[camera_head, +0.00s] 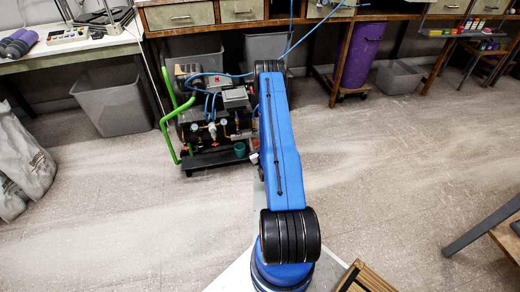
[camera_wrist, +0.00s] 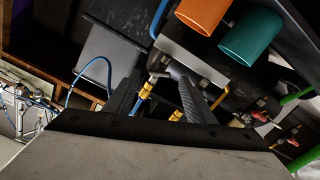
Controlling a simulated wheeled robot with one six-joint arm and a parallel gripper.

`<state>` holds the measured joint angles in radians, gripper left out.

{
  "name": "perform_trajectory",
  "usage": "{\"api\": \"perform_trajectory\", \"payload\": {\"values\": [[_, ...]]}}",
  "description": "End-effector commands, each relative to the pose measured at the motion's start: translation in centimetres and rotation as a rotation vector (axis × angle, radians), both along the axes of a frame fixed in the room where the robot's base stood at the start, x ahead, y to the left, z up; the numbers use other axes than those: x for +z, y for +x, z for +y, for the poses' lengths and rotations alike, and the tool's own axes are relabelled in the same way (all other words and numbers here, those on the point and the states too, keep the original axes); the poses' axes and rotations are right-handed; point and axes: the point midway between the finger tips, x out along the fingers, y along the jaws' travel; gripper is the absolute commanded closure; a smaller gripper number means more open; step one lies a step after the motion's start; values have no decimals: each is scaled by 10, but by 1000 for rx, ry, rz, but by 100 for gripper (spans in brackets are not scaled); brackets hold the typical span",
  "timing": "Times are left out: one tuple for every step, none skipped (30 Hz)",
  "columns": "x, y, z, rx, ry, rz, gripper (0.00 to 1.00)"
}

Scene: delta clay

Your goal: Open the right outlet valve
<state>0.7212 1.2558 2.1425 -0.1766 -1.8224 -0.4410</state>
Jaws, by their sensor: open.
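The compressor cart (camera_head: 212,125) stands on the floor left of my blue arm in the head view, with gauges and brass fittings on its front. My arm covers its right end. In the wrist view my gripper (camera_wrist: 160,80) is open, its two dark fingers reaching toward a brass fitting (camera_wrist: 146,90) with a grey metal piece at its top, which appears to be an outlet valve. This fitting lies between the fingers in the picture; I cannot tell whether they touch it. Which outlet it belongs to is unclear. Red-handled fittings (camera_wrist: 260,116) sit farther right.
Orange (camera_wrist: 201,14) and teal (camera_wrist: 244,39) cups show close to the fingers. A blue hose (camera_wrist: 88,66) loops at the left. The cart's green handle (camera_head: 166,115) rises at its left side. A purple cylinder (camera_head: 359,55) stands behind right. Open floor lies right of my arm.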

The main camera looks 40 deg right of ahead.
Motion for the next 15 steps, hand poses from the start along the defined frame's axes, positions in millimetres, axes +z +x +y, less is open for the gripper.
{"api": "perform_trajectory", "payload": {"values": [[-1, -10, 5, 0, 2, 3, 50], [-1, -15, 8, 0, 2, 3, 50], [-1, -21, 13, 0, 1, 2, 50], [-1, -26, 16, 0, 3, 2, 50], [-1, -31, 18, -1, 2, 1, 50], [-1, -37, 22, 0, 2, 1, 50], [-1, -41, 25, -1, 2, 1, 50], [0, -45, 27, -1, 2, 1, 50], [-1, -49, 30, -1, 1, 2, 50], [-1, -53, 32, 0, 1, 2, 50], [-1, -56, 34, 0, 1, 2, 50], [-1, -59, 36, 0, 1, 2, 50], [-1, -61, 37, 1, 1, 1, 50], [0, -63, 38, 1, 1, 1, 50], [0, -65, 40, 0, 0, 0, 50]]}}
